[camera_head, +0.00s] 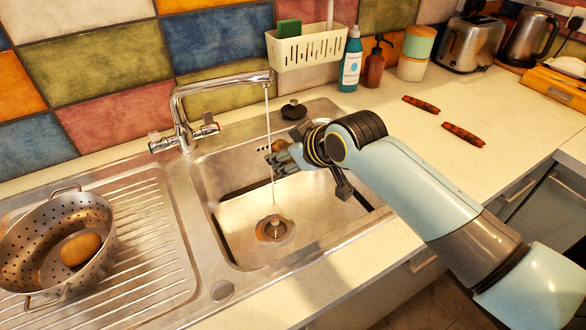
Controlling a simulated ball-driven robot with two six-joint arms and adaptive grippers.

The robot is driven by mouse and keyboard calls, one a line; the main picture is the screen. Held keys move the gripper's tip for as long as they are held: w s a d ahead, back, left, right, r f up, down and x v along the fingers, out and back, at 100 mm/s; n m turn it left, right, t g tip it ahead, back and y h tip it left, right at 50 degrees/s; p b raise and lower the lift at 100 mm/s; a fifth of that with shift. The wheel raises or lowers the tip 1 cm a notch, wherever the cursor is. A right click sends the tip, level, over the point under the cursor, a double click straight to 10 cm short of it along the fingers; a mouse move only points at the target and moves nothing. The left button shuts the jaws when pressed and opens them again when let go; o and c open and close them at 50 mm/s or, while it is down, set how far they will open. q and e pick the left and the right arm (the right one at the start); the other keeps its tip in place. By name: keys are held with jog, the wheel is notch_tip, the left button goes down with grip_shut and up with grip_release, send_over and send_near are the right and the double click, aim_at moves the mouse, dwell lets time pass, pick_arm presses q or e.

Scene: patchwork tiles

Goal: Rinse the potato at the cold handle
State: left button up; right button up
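A brown potato (280,146) shows partly between the fingers of my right gripper (282,158), which is shut on it above the sink basin; the fingers hide most of it. A thin water stream (268,115) falls from the chrome tap (222,84) right at the fingertips and down to the drain (275,229). I cannot tell whether it wets the potato. The tap has a left handle (160,143) and a right handle (206,130) with a reddish mark. Another potato (81,249) lies in the metal colander (30,237). My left gripper is not in view.
The colander stands on the ribbed drainer (150,235) left of the sink (225,235). A black plug (294,109) lies behind the basin. A white caddy (308,48), bottles, toaster (470,42) and kettle (529,40) line the wall. Two dark red objects (463,134) lie on the right counter.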

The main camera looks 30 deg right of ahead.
aim_at(283, 141)
jog(key=w+b, duration=0.1)
jog(key=w, duration=0.2)
jog(key=w+d+f+b, duration=0.1)
jog(key=w, duration=0.1)
jog(key=shift+w+b, duration=0.2)
jog(key=shift+b, duration=0.15)
jog(key=shift+w+d+f, duration=0.15)
jog(key=shift+w+d, duration=0.05)
jog(key=shift+w, duration=0.45)
jog(key=shift+s+d, duration=0.15)
jog(key=shift+d, duration=0.45)
jog(key=shift+a, duration=0.1)
jog(key=shift+a+p, duration=0.45)
jog(key=shift+a, duration=0.1)
jog(key=shift+d, duration=0.2)
jog(key=shift+d, duration=0.45)
